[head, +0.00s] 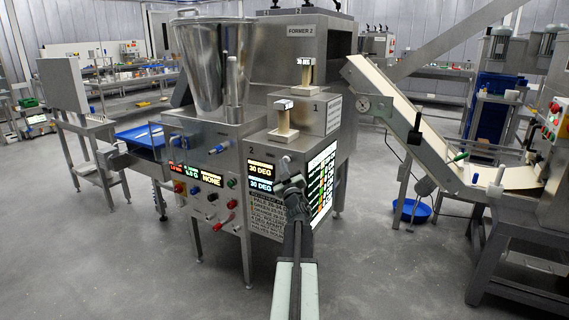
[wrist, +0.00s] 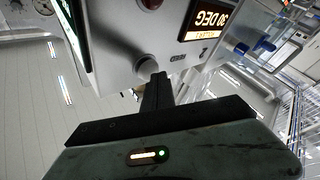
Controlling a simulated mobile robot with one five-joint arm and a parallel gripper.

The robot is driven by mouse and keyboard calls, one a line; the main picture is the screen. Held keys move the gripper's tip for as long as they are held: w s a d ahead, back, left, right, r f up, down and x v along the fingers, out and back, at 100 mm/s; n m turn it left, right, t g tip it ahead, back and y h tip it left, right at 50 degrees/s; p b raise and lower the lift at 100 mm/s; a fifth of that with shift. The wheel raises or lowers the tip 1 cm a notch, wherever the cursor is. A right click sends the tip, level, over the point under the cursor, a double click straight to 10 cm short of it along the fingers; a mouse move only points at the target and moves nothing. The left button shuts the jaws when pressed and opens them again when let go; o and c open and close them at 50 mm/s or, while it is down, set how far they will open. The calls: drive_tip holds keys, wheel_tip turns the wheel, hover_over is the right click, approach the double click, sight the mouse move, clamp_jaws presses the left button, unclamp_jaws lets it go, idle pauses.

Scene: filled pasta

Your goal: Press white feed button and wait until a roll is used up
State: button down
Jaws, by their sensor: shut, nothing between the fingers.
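A silver machine (head: 225,130) labelled FORMER 2 stands ahead in the head view. A pale round button (head: 284,163) sits on its front corner, beside the two 30 DEG displays (head: 260,177). In the wrist view a pale round button (wrist: 147,66) lies just beyond my fingertips, partly hidden by them. My gripper (head: 292,185) is shut and empty, pointing at the panel close to the button; it also shows in the wrist view (wrist: 156,82). I cannot tell whether it touches the button. Two tan upright pieces (head: 284,117) (head: 307,72) stand on the steps marked 2 and 1; whether they are rolls is unclear.
A large steel hopper (head: 215,65) stands on the machine's left. Several coloured knobs and a red handle (head: 222,222) stick out below it. An inclined conveyor (head: 420,125) stands at right. The floor in front is clear.

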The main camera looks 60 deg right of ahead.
drive_tip(key=shift+a, duration=0.8)
drive_tip(key=a, duration=0.5)
idle(0.4)
idle(0.5)
